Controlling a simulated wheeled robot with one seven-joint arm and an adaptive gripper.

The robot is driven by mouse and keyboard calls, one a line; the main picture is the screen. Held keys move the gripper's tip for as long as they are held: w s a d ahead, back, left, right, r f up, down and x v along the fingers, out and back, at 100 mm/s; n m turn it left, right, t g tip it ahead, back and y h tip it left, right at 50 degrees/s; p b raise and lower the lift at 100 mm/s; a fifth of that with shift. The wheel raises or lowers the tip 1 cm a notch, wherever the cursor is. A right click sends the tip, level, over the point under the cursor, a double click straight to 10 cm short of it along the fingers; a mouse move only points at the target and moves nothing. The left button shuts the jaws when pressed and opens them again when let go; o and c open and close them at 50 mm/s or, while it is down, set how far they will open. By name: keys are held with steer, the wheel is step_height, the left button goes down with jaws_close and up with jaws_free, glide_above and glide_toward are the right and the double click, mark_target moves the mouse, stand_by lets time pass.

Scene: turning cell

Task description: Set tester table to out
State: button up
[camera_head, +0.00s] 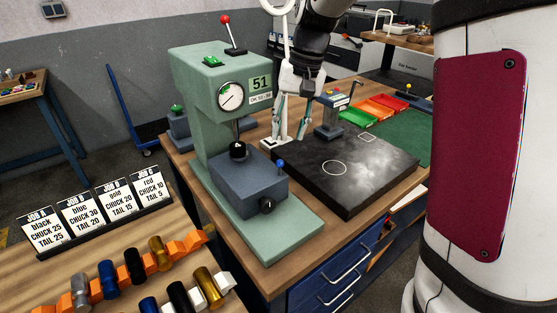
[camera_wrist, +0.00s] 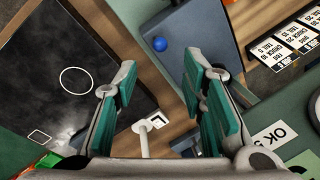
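The tester (camera_head: 188,95) is a pale green machine with a round dial and a plate reading 51. Its table, a blue-grey block (camera_head: 235,187), sits on the green base below the spindle and carries a blue ball knob (camera_head: 281,163) at its right rear. In the wrist view the block (camera_wrist: 195,25) and blue knob (camera_wrist: 160,44) show beyond the fingertips. My gripper (camera_head: 290,132) is open and empty, pointing down behind and to the right of the tester, apart from the knob. Its teal-padded fingers (camera_wrist: 160,72) are spread in the wrist view.
A black plate (camera_head: 350,180) lies right of the tester. A small grey device (camera_head: 328,130) and coloured trays (camera_head: 375,108) stand behind it. A white upright piece (camera_wrist: 148,128) is near my fingers. Job cards (camera_head: 95,215) and coloured cylinders are on the front left bench.

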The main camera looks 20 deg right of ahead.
mark_target(280, 163)
steer(key=f, duration=0.3)
steer(key=a+f, duration=0.1)
steer(key=f, duration=0.3)
steer(key=a+f, duration=0.1)
steer(key=f, duration=0.2)
steer(key=shift+w+f+p, duration=0.15)
steer(key=shift+w+p, duration=0.05)
steer(key=shift+p, duration=0.1)
steer(key=shift+c, duration=0.6)
jaws_close()
